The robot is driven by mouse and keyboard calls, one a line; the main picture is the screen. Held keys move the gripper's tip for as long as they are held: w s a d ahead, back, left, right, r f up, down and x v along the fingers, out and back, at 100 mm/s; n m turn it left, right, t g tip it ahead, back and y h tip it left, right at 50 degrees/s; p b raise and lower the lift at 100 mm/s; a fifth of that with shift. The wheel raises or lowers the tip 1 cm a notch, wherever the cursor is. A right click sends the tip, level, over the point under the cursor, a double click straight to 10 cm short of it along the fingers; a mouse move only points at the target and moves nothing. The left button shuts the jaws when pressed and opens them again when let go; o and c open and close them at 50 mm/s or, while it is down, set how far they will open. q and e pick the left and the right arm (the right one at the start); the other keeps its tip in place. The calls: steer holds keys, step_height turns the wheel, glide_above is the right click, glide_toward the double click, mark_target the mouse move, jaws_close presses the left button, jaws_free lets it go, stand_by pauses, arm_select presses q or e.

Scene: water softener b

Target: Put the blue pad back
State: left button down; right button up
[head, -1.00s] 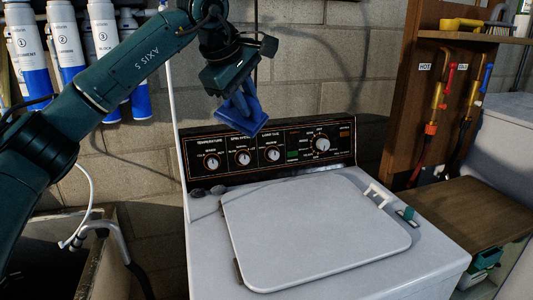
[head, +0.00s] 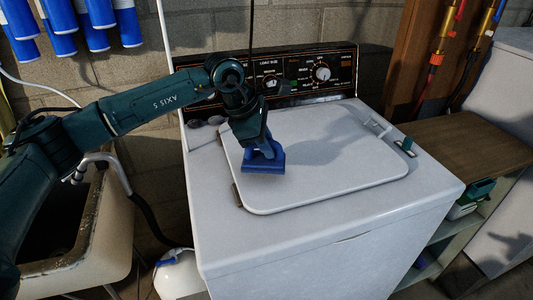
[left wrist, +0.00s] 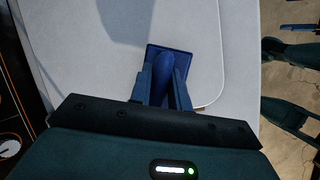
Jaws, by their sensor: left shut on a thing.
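The blue pad (head: 264,167) is a dark blue block with a raised handle. My left gripper (head: 262,146) is shut on its handle, and the pad hangs below the fingers over the left part of the white washer lid (head: 330,150). The left wrist view shows the two fingers (left wrist: 165,88) on either side of the blue handle, with the flat base of the pad (left wrist: 182,52) beyond them. I cannot tell whether the pad touches the lid. My right gripper is not in view.
The washer's control panel (head: 300,75) stands behind the lid. A sink (head: 85,250) is at left, and a brown wooden top (head: 460,145) is at right. Blue and white cylinders (head: 60,20) hang on the back wall. The rest of the lid is clear.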

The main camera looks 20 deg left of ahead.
arm_select(q)
step_height(320, 180, down, 2)
steer(key=shift+f, duration=0.6)
steer(key=c, duration=1.7)
jaws_free()
steer(key=shift+f, duration=0.1)
steer(key=shift+c, duration=0.2)
steer(key=o, duration=0.4)
